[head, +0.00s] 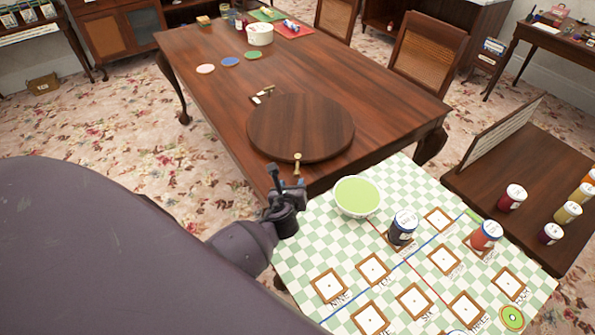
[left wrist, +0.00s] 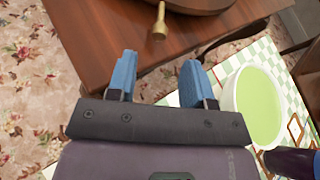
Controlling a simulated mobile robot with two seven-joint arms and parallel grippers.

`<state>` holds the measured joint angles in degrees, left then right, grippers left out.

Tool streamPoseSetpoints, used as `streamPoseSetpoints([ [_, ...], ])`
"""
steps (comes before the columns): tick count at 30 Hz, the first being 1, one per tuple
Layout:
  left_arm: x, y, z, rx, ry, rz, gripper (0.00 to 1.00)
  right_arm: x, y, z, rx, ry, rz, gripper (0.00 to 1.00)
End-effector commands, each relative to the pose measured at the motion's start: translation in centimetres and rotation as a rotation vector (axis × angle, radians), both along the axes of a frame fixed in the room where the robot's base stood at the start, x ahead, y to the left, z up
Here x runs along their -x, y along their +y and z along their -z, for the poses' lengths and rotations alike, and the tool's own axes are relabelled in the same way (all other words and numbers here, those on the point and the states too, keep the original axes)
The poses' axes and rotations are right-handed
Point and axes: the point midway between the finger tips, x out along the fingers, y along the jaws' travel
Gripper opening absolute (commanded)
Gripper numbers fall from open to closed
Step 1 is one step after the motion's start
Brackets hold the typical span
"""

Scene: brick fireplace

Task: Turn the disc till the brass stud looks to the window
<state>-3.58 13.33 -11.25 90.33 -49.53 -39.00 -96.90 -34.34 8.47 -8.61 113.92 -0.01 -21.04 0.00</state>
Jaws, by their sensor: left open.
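The round dark wooden disc (head: 300,125) lies flat near the close end of the wooden table (head: 210,75). The brass stud (head: 297,158) stands at the disc's near edge, on the side toward me. In the left wrist view the stud (left wrist: 160,22) is just beyond the gap between my fingers, with part of the disc (left wrist: 205,5) behind it. My left gripper (head: 286,177) is open and empty, close to the stud and apart from it. Its blue fingertips (left wrist: 158,68) show in the wrist view. No window is in view. My right gripper is not in view.
A green-and-white checked mat (head: 300,268) with a green-filled bowl (head: 358,196), jars and square frames is right of the gripper. A small pale item (head: 262,95) lies by the disc's far left edge. Coasters (head: 230,61) and a white pot (head: 260,35) are farther back.

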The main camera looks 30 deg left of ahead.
Motion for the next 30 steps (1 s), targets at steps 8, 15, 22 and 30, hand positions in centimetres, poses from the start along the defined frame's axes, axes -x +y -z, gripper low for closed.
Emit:
streamPoseSetpoints([
  [8, -3.8, 1.9, 1.9, 0.001, 0.0, -0.002, 0.47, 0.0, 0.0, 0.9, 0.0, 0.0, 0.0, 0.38],
  [15, -6.8, 3.3, 3.2, 0.003, -0.002, 0.0, 0.47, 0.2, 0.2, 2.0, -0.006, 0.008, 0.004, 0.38],
  [22, -8.0, 4.0, 3.7, 0.004, -0.001, -0.001, 0.47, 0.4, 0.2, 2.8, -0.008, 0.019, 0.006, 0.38],
  [30, -8.2, 4.1, 3.7, 0.004, -0.002, -0.001, 0.47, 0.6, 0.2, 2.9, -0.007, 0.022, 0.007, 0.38],
])
